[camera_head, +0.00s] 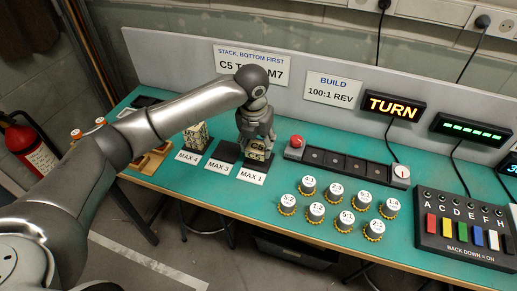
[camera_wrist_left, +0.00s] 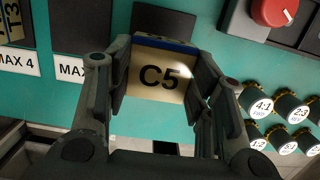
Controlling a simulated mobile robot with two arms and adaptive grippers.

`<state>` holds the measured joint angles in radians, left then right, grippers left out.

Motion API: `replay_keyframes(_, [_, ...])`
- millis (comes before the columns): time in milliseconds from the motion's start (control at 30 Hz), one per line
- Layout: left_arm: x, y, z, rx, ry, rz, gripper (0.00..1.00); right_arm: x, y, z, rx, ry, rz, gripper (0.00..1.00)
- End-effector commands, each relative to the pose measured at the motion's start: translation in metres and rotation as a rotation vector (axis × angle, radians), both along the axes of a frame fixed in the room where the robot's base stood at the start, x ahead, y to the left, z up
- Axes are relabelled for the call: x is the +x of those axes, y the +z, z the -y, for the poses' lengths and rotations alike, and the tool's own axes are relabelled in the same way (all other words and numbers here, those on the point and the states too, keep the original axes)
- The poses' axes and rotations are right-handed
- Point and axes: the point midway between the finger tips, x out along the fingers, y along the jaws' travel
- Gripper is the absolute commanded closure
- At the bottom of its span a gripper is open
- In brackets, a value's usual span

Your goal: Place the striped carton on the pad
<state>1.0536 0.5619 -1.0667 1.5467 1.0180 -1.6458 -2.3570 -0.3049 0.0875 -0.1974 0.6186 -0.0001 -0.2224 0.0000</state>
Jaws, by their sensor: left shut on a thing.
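My left gripper (camera_head: 257,134) reaches down at the MAX 1 place and is shut on a cream carton (camera_head: 256,155) marked C5. In the left wrist view the carton (camera_wrist_left: 158,78) sits between the two fingers (camera_wrist_left: 160,70), with a blue stripe along its upper edge. A dark pad (camera_head: 241,164) shows beside the carton, behind the MAX 1 label. I cannot tell whether the carton touches it. Another dark pad (camera_head: 226,152) at MAX 3 looks bare. My right gripper is not in view.
A stack of patterned cartons (camera_head: 196,137) stands at MAX 4. A wooden tray (camera_head: 148,160) lies further left. To the right are a black rail with a red knob (camera_head: 297,142), several round gear pieces (camera_head: 317,212) and a switch box (camera_head: 465,230). Bare teal bench (camera_head: 225,184) shows in front.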

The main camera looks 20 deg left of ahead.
Motion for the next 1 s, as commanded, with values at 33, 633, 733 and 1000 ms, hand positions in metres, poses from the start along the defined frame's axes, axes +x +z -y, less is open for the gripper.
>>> replay_keyframes(33, [0.004, -0.004, 0.0, 0.0, 0.0, -0.001, 0.75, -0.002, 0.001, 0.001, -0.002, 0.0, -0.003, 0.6])
replay_keyframes(633, [0.015, -0.049, -0.001, 0.0, -0.002, 0.001, 0.75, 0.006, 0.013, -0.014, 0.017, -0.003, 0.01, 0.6])
replay_keyframes(733, [0.015, -0.049, -0.001, 0.0, -0.002, 0.001, 0.75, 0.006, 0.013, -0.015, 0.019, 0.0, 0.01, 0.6])
replay_keyframes(1000, [0.015, -0.052, -0.001, 0.0, -0.001, 0.001, 0.4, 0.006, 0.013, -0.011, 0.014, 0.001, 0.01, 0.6])
